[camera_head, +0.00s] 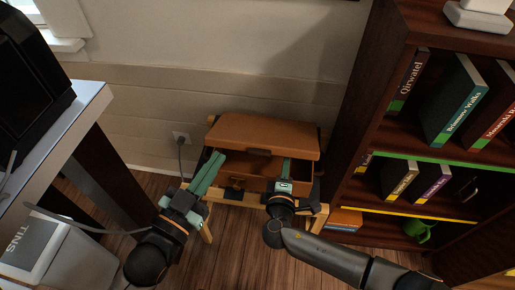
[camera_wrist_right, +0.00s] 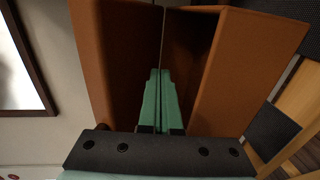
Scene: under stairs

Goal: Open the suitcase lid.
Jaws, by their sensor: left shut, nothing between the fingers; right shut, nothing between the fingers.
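The brown suitcase lies on a wooden stand against the wall. Its lid (camera_head: 265,130) is raised a little, with a dark gap between it and the base (camera_head: 262,183). My left gripper (camera_head: 211,164) is shut and empty at the left front corner of the suitcase. My right gripper (camera_head: 287,166) is shut and empty at the right part of the opening. In the right wrist view its green fingers (camera_wrist_right: 158,82) point into the gap between the lid (camera_wrist_right: 112,60) on the left and the base (camera_wrist_right: 250,70) on the right. I cannot tell whether they touch the lid.
A dark bookshelf (camera_head: 345,130) with several books stands close on the right. A desk (camera_head: 80,105) and a white bin (camera_head: 75,262) are on the left. A cord runs to a wall outlet (camera_head: 181,137). The wall is close behind the suitcase.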

